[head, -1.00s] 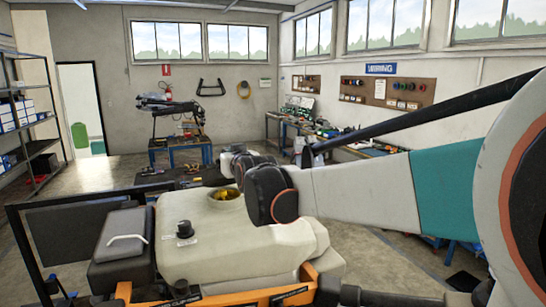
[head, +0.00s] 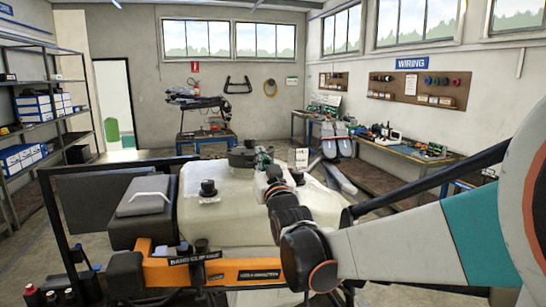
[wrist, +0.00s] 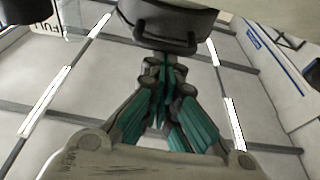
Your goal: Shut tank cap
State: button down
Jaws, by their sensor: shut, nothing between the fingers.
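The cream tank (head: 240,215) sits on the orange-framed drone (head: 225,271). A dark round tank cap (head: 242,158) is at the tank's far top side; the filler opening does not show, and whether the cap is fully seated cannot be told. In the wrist view the cap (wrist: 180,22) is a wide black disc with a handle-like tab, at the top of the picture. My gripper (head: 264,158) is just right of the cap in the head view. In the wrist view its green fingers (wrist: 163,64) are shut and empty, close to the cap's edge; contact is unclear.
A small black knob (head: 208,188) stands on the tank's near top. A grey box (head: 143,205) and a dark panel (head: 88,207) are at the left. A workbench (head: 400,146) runs along the right wall, and a blue stand (head: 205,140) is behind.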

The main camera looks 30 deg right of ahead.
jog(key=shift+s+f+b, duration=0.15)
jog(key=shift+f+b, duration=0.2)
jog(key=shift+f, duration=0.5)
jog(key=shift+s+f, duration=0.2)
jog(key=shift+f, duration=0.1)
jog(key=shift+f, duration=0.1)
jog(key=shift+a, duration=0.1)
